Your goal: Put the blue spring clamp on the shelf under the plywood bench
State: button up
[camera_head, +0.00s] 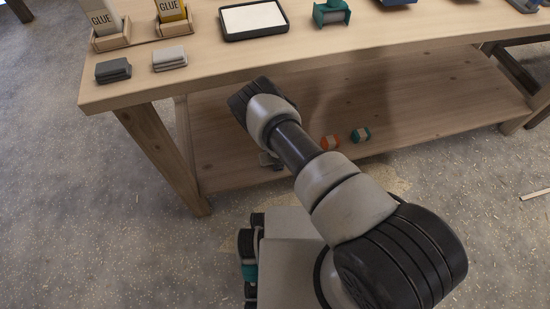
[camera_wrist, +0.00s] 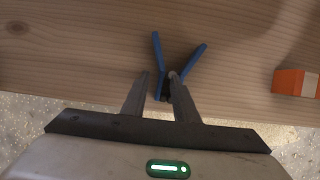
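The blue spring clamp (camera_wrist: 158,50) is on the wooden shelf in the wrist view, its two blue handles spread away from me and its dark jaw end toward me. My gripper (camera_wrist: 159,74) is open, with its fingers at the jaw end. The right fingertip overlaps the clamp in the picture; a gap shows at the left fingertip. I cannot tell whether they touch. In the head view my gripper (camera_head: 268,160) is partly hidden by my arm, low at the shelf (camera_head: 225,150) under the plywood bench (camera_head: 210,75); the clamp is not visible there.
The bench top overhangs the shelf. A bench leg (camera_head: 160,150) stands left. The shelf's left part is clear.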

jog(key=p+v, duration=0.3)
jog(key=v, duration=0.7)
jog(key=shift+s+r, duration=0.15)
jog(key=shift+r, duration=0.2)
